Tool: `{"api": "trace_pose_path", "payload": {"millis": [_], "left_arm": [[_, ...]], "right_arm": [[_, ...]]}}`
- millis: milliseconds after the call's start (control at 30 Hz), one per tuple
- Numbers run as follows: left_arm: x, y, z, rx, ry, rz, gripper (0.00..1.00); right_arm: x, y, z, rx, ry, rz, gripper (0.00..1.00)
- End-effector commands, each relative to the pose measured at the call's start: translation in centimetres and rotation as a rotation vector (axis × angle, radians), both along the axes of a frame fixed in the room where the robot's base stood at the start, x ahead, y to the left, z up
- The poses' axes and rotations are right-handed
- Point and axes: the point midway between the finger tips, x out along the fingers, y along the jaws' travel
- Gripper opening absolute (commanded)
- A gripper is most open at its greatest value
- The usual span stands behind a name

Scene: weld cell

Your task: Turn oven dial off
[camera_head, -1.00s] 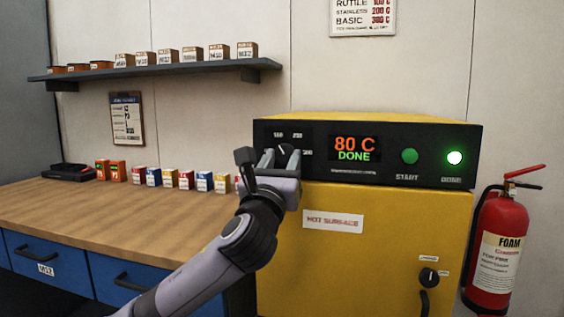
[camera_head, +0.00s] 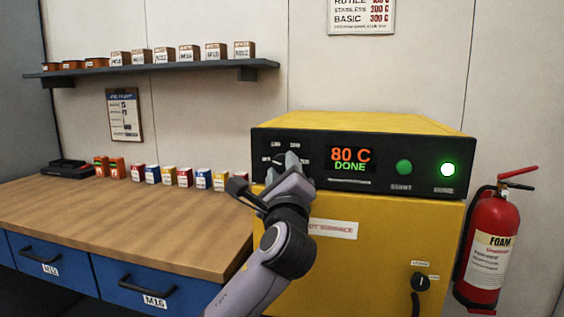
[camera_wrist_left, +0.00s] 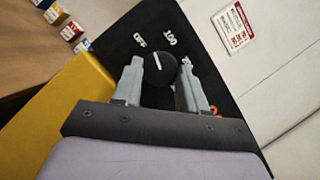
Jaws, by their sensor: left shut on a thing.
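The black oven dial (camera_wrist_left: 158,72) has a white pointer line and sits on the black control panel. In the left wrist view it is between my left gripper's two grey fingers (camera_wrist_left: 161,82), which are shut on it. Its pointer aims between the OFF and 100 marks. In the head view my left gripper (camera_head: 283,165) is at the panel's left end and largely covers the dial. The oven (camera_head: 365,240) is yellow; its display (camera_head: 350,159) reads 80 C DONE. My right gripper is not in view.
The green start button (camera_head: 404,167) and lit done lamp (camera_head: 447,169) are right of the display. A wooden workbench (camera_head: 130,215) with several small boxes is on the left. A red fire extinguisher (camera_head: 493,245) stands right of the oven.

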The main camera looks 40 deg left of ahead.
Motion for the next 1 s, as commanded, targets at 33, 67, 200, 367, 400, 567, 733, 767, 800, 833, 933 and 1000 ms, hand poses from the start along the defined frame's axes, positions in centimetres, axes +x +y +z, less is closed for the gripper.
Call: {"api": "trace_pose_path", "payload": {"millis": [33,67,200,367,400,567,733,767,800,833,933,1000], "left_arm": [[0.1,-0.1,0.3,-0.037,-0.015,-0.002,0.12],[0.1,-0.1,0.3,-0.057,-0.026,-0.003,0.12],[0.1,-0.2,0.3,-0.137,-0.071,-0.002,0.12],[0.1,-0.2,0.3,-0.202,-0.108,0.000,0.12],[0.1,-0.2,0.3,-0.215,-0.115,-0.002,0.12],[0.1,-0.2,0.3,-0.248,-0.135,-0.002,0.12],[0.1,-0.2,0.2,-0.261,-0.142,-0.001,0.12],[0.1,-0.2,0.2,-0.262,-0.143,-0.002,0.12],[0.1,-0.2,0.2,-0.263,-0.144,-0.002,0.12],[0.1,-0.2,0.2,-0.263,-0.144,-0.002,0.12],[0.1,-0.2,0.2,-0.263,-0.144,-0.002,0.12],[0.1,-0.2,0.2,-0.263,-0.144,-0.002,0.12]], "right_arm": [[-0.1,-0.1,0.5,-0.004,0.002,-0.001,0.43],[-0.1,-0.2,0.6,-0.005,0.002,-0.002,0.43],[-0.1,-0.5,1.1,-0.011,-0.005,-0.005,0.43],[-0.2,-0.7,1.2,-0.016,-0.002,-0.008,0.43],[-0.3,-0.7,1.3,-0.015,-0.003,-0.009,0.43],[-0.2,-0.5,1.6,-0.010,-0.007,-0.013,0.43],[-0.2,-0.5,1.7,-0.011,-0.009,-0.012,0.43],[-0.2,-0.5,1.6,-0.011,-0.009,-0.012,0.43],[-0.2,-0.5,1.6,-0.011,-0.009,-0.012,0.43],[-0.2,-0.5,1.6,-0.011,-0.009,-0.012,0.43],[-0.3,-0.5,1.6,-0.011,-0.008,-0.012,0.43],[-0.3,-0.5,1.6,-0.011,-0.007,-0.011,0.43]]}}
